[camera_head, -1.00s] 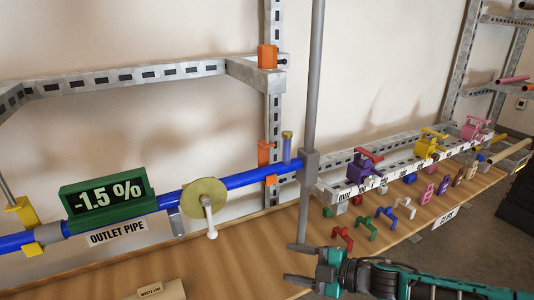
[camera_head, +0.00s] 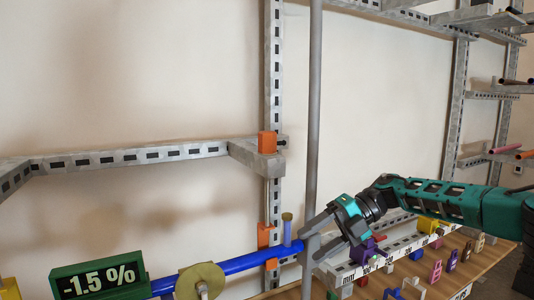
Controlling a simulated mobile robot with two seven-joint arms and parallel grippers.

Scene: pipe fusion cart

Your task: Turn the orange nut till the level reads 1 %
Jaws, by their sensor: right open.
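An orange block-shaped nut (camera_head: 267,142) sits on the bracket of the slotted upright, with a dark bolt end at its right. A second orange piece (camera_head: 264,236) is lower on the same upright, just above the blue pipe (camera_head: 236,263). The green level display (camera_head: 98,281) reads -1.5 %. My right gripper (camera_head: 309,245) is open, with its fingers pointing left near the grey rod and its clamp block, below and right of the upper orange nut. I cannot tell whether it touches the rod. My left gripper is not in view.
A vertical grey rod (camera_head: 315,100) stands just right of the upright. A ruler rail with clamps (camera_head: 345,272) and several coloured clips lie at the lower right.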

